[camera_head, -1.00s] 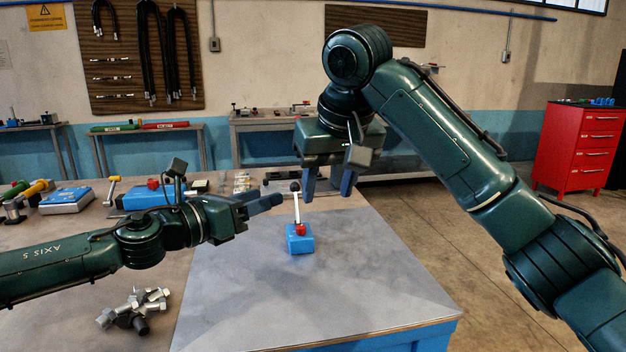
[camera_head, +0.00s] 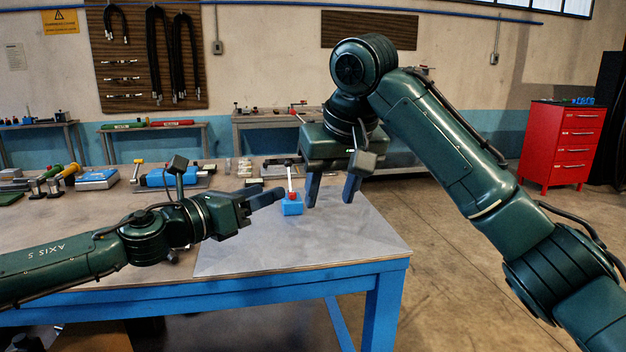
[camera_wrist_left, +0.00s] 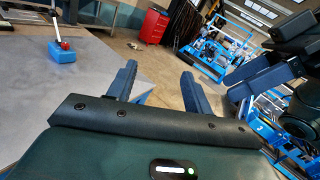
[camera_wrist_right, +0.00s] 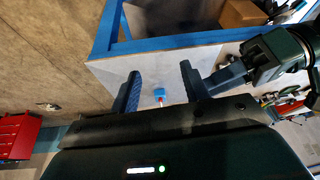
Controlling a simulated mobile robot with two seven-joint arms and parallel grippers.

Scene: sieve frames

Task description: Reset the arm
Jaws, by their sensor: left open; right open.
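My left gripper (camera_head: 262,203) reaches in low from the left over the workbench. Its fingers are apart and empty in the left wrist view (camera_wrist_left: 160,85). My right gripper (camera_head: 333,190) hangs above the right side of the bench, pointing down, with its two fingers apart and nothing between them. The right wrist view also shows its open fingers (camera_wrist_right: 160,85). A small blue block with a red part and a pale upright lever (camera_head: 291,206) stands on the grey bench top between the grippers, touching neither. It also shows in the left wrist view (camera_wrist_left: 61,54).
The workbench (camera_head: 340,238) has a blue frame and a clear grey top near its right corner. Blue devices (camera_head: 170,177) and other tools stand at its back left. A red drawer cabinet (camera_head: 562,145) stands on the floor at right. Open floor lies right of the bench.

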